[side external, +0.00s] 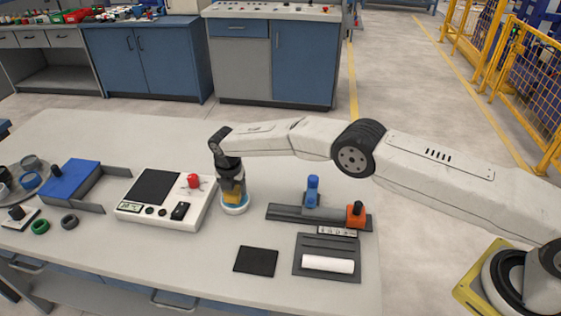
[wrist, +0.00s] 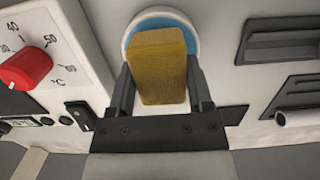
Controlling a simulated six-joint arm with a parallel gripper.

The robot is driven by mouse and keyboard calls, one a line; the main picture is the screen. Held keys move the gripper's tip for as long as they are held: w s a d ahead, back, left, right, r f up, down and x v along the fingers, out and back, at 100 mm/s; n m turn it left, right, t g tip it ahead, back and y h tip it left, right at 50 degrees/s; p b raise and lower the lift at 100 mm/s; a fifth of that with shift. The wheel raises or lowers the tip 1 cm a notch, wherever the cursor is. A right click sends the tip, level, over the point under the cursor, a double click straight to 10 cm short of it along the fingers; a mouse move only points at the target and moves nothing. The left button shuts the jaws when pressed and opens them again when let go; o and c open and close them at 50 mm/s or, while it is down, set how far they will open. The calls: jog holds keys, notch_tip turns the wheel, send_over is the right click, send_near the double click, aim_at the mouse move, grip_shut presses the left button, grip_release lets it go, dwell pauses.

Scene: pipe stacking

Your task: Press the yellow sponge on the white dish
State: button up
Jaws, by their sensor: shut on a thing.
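My gripper (wrist: 160,97) is shut on the yellow sponge (wrist: 158,62), with one finger on each side of it. In the side external view the sponge (side external: 236,197) shows below my gripper (side external: 234,188), over the white dish (side external: 234,209). The dish has a blue inside, and its rim (wrist: 127,38) shows around the far end of the sponge in the wrist view. The sponge covers much of the dish. Whether the sponge touches the dish bottom I cannot tell.
A white hot plate (side external: 168,213) with a red knob (side external: 193,180) stands close on the left. A dark rail fixture (side external: 290,213) with blue and orange parts lies to the right. A black pad (side external: 256,261) and a tray with a white cylinder (side external: 328,264) lie nearer the front.

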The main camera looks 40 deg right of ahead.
jog(key=shift+f, duration=0.55)
dwell(1.0)
jog(key=shift+r, duration=0.15)
jog(key=shift+r, duration=3.4)
jog(key=shift+d, duration=0.1)
